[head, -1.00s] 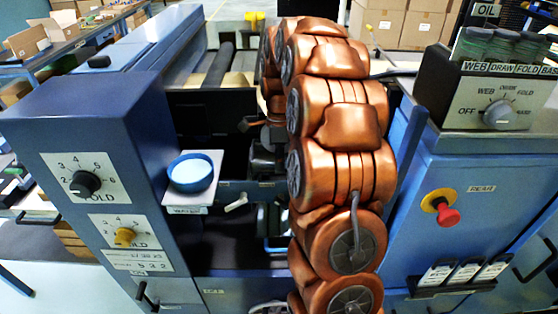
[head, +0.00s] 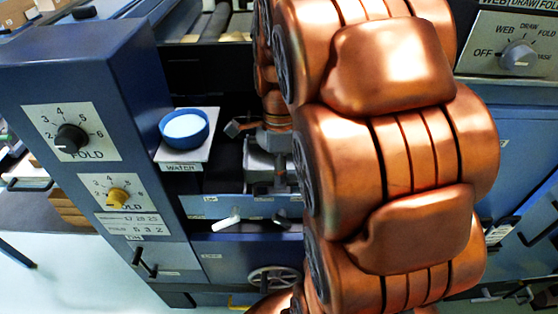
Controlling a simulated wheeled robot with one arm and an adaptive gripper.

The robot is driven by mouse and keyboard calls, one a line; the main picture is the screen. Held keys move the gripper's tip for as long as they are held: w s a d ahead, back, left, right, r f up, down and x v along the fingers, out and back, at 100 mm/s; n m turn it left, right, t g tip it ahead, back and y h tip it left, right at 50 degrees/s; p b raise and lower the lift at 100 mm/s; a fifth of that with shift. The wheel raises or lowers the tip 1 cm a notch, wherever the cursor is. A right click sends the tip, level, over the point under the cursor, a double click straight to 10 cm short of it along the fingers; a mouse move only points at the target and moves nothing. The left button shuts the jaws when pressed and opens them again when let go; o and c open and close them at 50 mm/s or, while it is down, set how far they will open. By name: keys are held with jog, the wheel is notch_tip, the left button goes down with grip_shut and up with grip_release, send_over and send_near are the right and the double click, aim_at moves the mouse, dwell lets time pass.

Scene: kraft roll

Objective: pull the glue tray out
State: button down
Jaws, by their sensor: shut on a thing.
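The glue tray seems to be the wide unit with a pale blue-grey front (head: 240,207) low in the machine's middle bay; its label is too small to read. My gripper (head: 281,184), grey below a copper wrist, points down at the tray's right part, at its upper edge. It is shut on the tray, though the fingertips are small and partly hidden by my copper arm, so the exact grip point is unclear. The arm also covers the tray's right end.
A blue water cup (head: 184,128) with pale contents stands on a small ledge left of the bay. The left cabinet (head: 80,60) has knobs; the right control box (head: 515,45) has a dial.

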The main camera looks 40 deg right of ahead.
jog(key=shift+s+a, duration=0.85)
jog(key=shift+s, duration=0.25)
jog(key=c, duration=1.2)
grip_release()
notch_tip(320, 180, up, 12)
jog(key=w+d, duration=0.1)
jog(key=w, duration=0.1)
jog(key=shift+d, duration=0.2)
jog(key=shift+f, duration=0.1)
